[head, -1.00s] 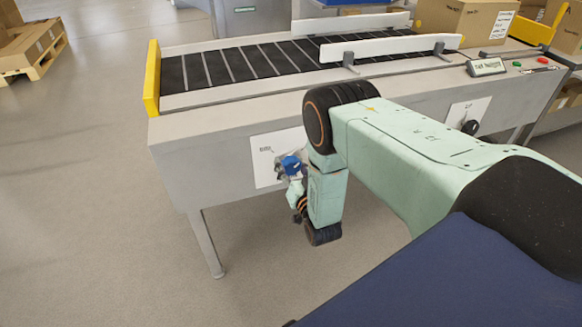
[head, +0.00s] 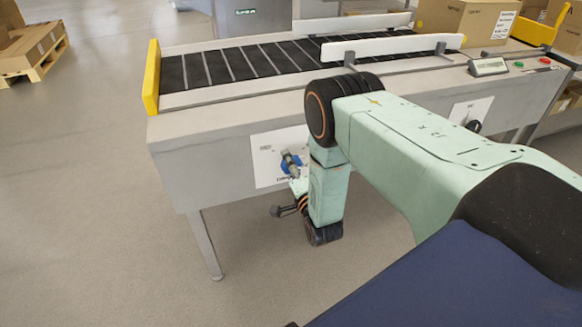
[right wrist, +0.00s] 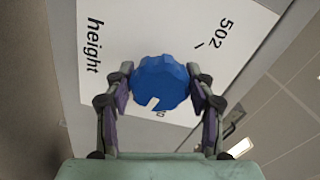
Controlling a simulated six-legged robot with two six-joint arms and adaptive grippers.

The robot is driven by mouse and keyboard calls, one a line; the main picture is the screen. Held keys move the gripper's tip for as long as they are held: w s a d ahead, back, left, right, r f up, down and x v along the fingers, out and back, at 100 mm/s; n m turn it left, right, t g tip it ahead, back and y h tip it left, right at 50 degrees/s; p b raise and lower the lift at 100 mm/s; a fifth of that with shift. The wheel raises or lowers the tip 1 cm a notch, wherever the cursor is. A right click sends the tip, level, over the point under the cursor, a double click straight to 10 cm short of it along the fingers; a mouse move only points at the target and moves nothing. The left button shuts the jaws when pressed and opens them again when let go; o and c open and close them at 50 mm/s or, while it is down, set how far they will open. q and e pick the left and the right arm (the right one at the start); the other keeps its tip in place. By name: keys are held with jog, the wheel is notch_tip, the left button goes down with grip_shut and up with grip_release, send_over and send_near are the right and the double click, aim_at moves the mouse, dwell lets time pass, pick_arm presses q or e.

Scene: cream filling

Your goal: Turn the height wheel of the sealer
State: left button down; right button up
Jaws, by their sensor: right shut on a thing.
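The sealer (head: 215,125) is a long grey machine with a dark roller belt on top. Its blue height wheel (right wrist: 160,82) sits on a white plate (right wrist: 110,22) marked "height" and "502". The wheel also shows in the head view (head: 291,166), partly covered by my gripper. My right gripper (right wrist: 162,92) is shut on the wheel, one finger on each side of it. A white mark shows on the lower part of the wheel in the right wrist view. My left gripper is not in view.
Two white guide rails (head: 392,47) stand over the belt. A small display (head: 487,67) and a second dark knob (head: 473,126) are farther right. Cardboard boxes (head: 465,22) stand at the back.

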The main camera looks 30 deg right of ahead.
jog(key=m+b, duration=0.1)
jog(key=m, duration=0.4)
dwell(0.5)
jog(key=o, duration=1.2)
jog(key=shift+s, duration=0.1)
jog(key=v, duration=1.1)
jog(key=shift+s, duration=0.4)
